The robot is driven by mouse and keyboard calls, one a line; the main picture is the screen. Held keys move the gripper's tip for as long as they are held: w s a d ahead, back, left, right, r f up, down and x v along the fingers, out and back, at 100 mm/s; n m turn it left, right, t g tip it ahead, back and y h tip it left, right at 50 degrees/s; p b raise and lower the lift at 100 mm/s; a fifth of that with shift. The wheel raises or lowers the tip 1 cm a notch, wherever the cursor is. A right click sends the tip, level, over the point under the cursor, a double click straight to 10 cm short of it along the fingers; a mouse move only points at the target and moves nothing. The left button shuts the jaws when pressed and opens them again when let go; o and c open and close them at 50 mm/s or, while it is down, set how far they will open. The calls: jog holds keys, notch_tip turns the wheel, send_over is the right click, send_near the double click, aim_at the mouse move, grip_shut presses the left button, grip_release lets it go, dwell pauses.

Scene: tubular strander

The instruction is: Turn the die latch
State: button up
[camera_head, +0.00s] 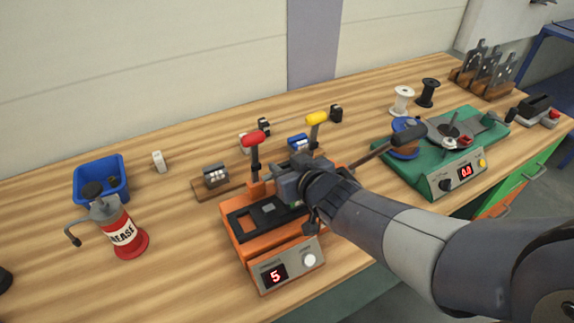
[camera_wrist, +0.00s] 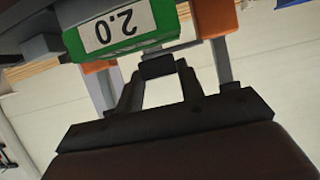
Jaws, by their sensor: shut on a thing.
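An orange machine (camera_head: 238,240) with a black top stands at the middle of the bench. In the wrist view, a green die block (camera_wrist: 118,30) marked 2.0 shows upside down at the top. A small dark piece (camera_wrist: 158,66), which looks like the die latch, sits just below it between my fingertips. My gripper (camera_wrist: 160,75) is shut on this piece. In the head view my gripper (camera_head: 284,187) is over the machine's right side and hides the latch and most of the die there. I cannot tell the latch's angle.
A red-knobbed lever (camera_head: 254,141) and a yellow-knobbed lever (camera_head: 316,119) stand close behind my gripper. A green machine (camera_head: 408,178) is to the right. A grease can (camera_head: 121,234) and blue bin (camera_head: 87,186) stand at left. The bench between can and orange machine is clear.

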jog(key=o, duration=0.7)
jog(key=shift+s+r, duration=0.1)
jog(key=p+v, duration=0.6)
jog(key=v, duration=0.4)
jog(key=shift+s+d, duration=0.25)
jog(key=b+x, duration=0.6)
jog(key=x, duration=0.5)
jog(key=shift+a, duration=0.1)
jog(key=shift+r, duration=0.15)
